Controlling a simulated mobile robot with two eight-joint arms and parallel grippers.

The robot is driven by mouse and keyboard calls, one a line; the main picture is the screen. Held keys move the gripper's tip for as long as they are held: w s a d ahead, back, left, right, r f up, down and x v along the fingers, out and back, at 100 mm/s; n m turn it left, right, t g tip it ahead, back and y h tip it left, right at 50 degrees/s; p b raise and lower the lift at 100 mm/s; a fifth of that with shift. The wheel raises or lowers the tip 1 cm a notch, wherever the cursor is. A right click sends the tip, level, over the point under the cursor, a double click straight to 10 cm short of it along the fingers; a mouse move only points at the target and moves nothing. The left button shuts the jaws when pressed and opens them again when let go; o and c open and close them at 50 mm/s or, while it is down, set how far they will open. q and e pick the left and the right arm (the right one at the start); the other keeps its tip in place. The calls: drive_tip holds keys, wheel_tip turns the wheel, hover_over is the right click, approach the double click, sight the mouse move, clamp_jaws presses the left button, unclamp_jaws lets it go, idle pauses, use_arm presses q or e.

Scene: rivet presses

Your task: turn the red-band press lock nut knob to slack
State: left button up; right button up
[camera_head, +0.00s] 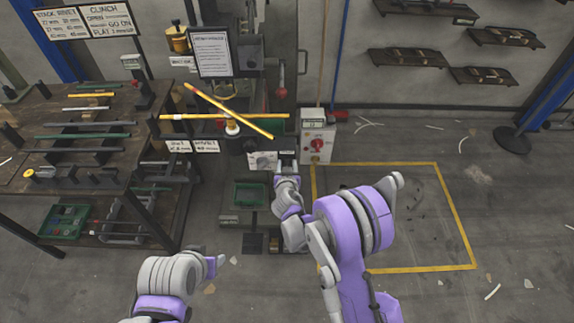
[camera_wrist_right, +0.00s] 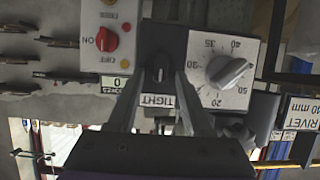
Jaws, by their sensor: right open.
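A small black knob (camera_wrist_right: 160,69) sits on a dark panel in the right wrist view, which shows the labels upside down or sideways. A label reading TIGHT (camera_wrist_right: 158,101) lies beside it, seen between my fingers. My right gripper (camera_wrist_right: 160,80) is open, with one fingertip on each side of the knob; I cannot tell whether they touch it. In the head view my right gripper (camera_head: 286,164) is at the front of the press, and the wrist hides most of the knob area. I cannot make out a red band.
A numbered dial with a grey pointer (camera_wrist_right: 230,73) is close on one side of the knob. A red ON/OFF switch (camera_wrist_right: 106,40) is close on the other. Yellow bars (camera_head: 230,115) cross the press. A crowded workbench (camera_head: 100,150) stands left. Yellow-lined floor (camera_head: 420,215) is mostly open.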

clamp_jaws()
drive_tip(key=shift+a, duration=0.1)
idle(0.3)
drive_tip(key=shift+a+f+n+t+h+b, duration=0.45)
drive_tip(key=shift+n+h+b, duration=0.7)
drive_tip(key=shift+n+b, duration=1)
drive_tip(key=shift+a+f+n+t+h+b, duration=0.2)
drive_tip(key=shift+n+t+h+b, duration=0.65)
drive_tip(key=shift+n+b, duration=1.25)
drive_tip(key=shift+a+f+n+t+h+b, duration=0.35)
drive_tip(key=shift+n+h+b, duration=1.3)
drive_tip(key=shift+n, duration=0.8)
drive_tip(key=shift+d, duration=0.1)
unclamp_jaws()
